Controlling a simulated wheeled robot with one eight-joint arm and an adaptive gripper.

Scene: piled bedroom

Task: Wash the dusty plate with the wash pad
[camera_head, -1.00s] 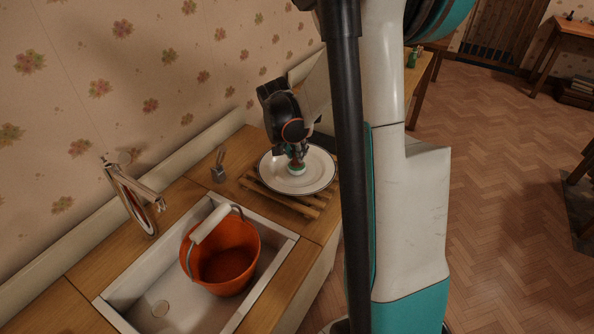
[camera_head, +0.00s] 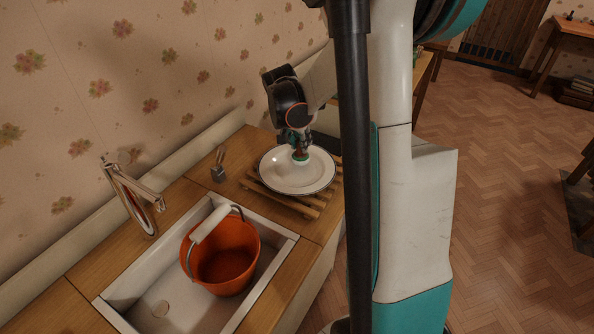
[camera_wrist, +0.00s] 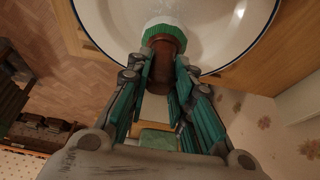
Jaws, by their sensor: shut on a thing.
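A white plate with a dark rim (camera_head: 281,183) lies on a slatted wooden rack on the counter. It also shows at the top of the wrist view (camera_wrist: 220,25). My gripper (camera_head: 301,148) is above the plate, shut on the brown handle of the wash pad (camera_wrist: 164,45). The pad has a green collar and a pale underside, and its head is at the plate's surface towards the far side. I cannot tell whether it presses on the plate. The plate looks mostly white, and dust is hard to make out.
The wooden rack (camera_head: 307,208) supports the plate. An orange bucket (camera_head: 224,284) with a white-gripped handle stands in the white sink (camera_head: 148,290). A tap (camera_head: 140,200) rises behind the sink. A small grey holder (camera_head: 218,173) stands left of the plate. Wallpapered wall borders the counter.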

